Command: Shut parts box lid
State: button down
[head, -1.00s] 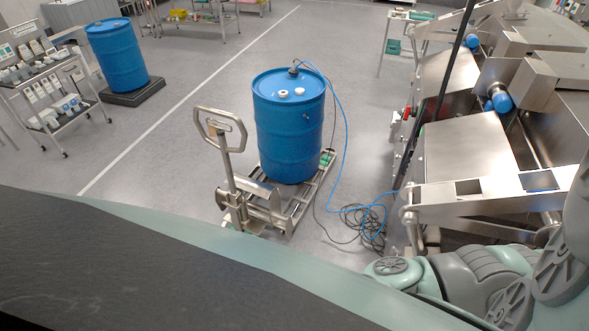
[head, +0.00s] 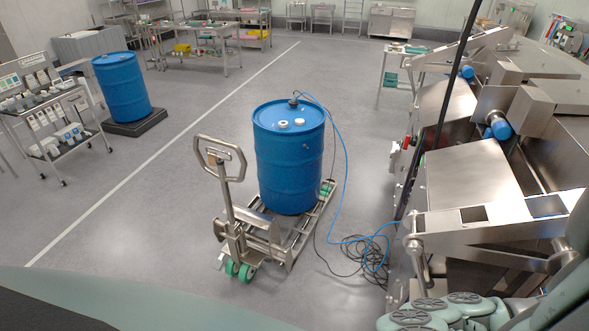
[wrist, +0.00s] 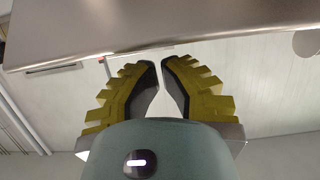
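My gripper (wrist: 160,63) shows in the wrist view, with its two yellow-green, dark-padded fingers leaning together. Their tips nearly meet with only a thin gap, and nothing shows between them. A smooth metal panel (wrist: 160,27) with a straight lower edge spans the top of the wrist view, close to the fingertips. I cannot tell whether it belongs to the parts box. I cannot make out a parts box or its lid for certain in either view. In the head view my gripper is out of sight.
A steel machine (head: 470,180) with flat panels and arms fills the right side. A blue drum (head: 289,160) stands on a pallet truck (head: 238,225), with cables (head: 365,255) on the floor beside it. A stocked cart (head: 55,120) stands at left. Open floor lies between.

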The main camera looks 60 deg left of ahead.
jog(key=shift+s+a+f+p, duration=0.75)
jog(key=shift+a+f+p, duration=0.05)
jog(key=shift+a+p, duration=0.1)
jog(key=shift+f+b, duration=0.1)
jog(key=shift+b, duration=0.25)
